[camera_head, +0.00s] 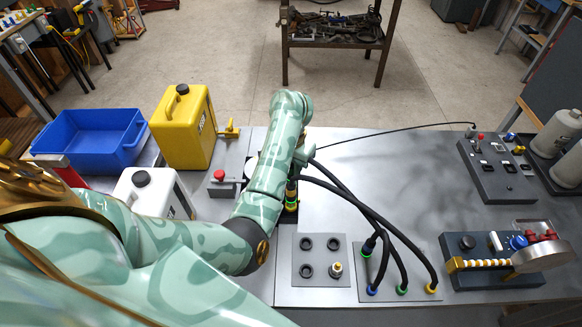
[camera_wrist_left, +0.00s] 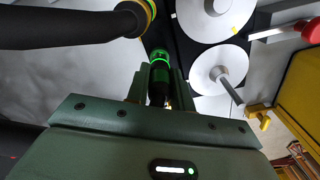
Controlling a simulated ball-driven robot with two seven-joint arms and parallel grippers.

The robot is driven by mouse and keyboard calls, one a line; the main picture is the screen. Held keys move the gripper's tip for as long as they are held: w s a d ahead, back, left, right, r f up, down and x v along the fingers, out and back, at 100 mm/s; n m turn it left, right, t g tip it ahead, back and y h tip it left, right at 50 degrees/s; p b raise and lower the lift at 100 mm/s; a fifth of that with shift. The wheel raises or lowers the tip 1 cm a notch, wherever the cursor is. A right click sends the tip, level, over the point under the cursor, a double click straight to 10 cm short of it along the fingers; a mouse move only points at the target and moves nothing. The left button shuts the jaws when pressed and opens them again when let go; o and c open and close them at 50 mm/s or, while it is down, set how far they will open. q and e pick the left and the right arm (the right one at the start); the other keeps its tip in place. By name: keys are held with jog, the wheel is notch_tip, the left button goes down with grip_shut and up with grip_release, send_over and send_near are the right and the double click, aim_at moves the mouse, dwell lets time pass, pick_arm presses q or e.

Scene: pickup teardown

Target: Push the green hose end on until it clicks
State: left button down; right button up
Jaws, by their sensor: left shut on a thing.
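The green hose end (camera_wrist_left: 159,57) is a dark connector with a bright green ring. It sits between the fingers of my left gripper (camera_wrist_left: 159,82), which is shut on it. In the head view green and yellow rings (camera_head: 291,205) show just below my left wrist, by a dark fitting on the table; my arm covers much of this spot. Beside it in the wrist view is a thick black hose with a yellow-ringed end (camera_wrist_left: 140,14). I cannot tell whether the green end is fully seated. My right gripper is not in view.
Black hoses run to a grey plate (camera_head: 364,284) with blue, green and yellow rings; a loose-looking hose end (camera_head: 369,245) stands there. A plate with round sockets (camera_head: 311,273) lies beside it. A yellow canister (camera_head: 184,128), white canister and blue bin (camera_head: 92,138) stand left.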

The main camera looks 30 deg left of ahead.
pick_arm(q)
jog(key=c, duration=1.1)
grip_release()
notch_tip(320, 180, up, 16)
jog(key=p, duration=0.7)
jog(key=shift+r+p, duration=0.15)
jog(key=shift+p, duration=0.2)
